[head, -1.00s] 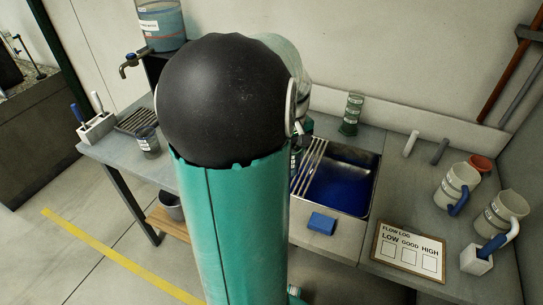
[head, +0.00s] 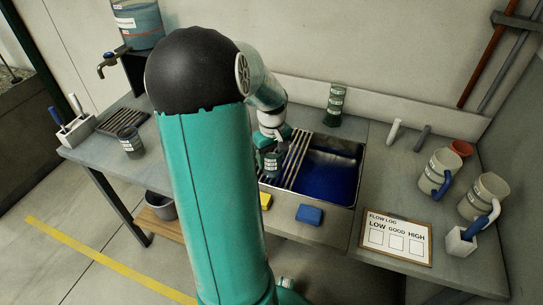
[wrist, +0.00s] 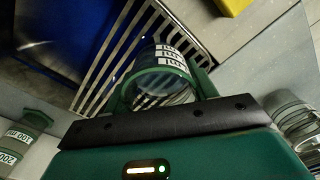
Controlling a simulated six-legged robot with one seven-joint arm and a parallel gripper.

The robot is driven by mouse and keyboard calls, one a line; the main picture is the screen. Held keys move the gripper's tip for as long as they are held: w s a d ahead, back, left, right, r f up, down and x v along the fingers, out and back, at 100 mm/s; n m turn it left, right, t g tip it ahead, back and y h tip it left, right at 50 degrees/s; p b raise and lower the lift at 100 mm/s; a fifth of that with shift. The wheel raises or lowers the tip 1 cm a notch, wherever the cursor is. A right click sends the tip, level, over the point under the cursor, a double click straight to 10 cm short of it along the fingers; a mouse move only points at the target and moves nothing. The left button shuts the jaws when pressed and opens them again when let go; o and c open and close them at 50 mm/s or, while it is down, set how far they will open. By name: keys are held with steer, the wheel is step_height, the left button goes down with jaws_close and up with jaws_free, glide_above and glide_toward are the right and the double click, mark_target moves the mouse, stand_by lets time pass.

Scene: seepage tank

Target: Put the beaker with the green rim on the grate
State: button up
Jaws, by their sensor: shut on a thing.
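My gripper (head: 270,148) is shut on the beaker with the green rim (head: 273,164). In the wrist view the beaker (wrist: 160,62) sits between the green fingers, its green rim towards the camera and white labels on its side. It is over the metal bars (head: 297,158) across the left part of the sink; I cannot tell whether it touches them. In the wrist view these bars (wrist: 104,84) lie behind the beaker. A dark slatted grate (head: 122,121) lies on the bench at the left, near the tap.
A second beaker (head: 130,142) stands beside the dark grate. A green-based vessel (head: 335,104) stands behind the sink. A yellow sponge (head: 265,201) and a blue sponge (head: 309,214) lie at the front. Mugs (head: 438,173), a flow log board (head: 397,237) and a holder (head: 461,241) are right.

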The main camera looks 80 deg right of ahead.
steer(key=shift+f, duration=0.15)
steer(key=o, duration=1.1)
step_height(320, 180, up, 12)
steer(key=shift+r, duration=0.2)
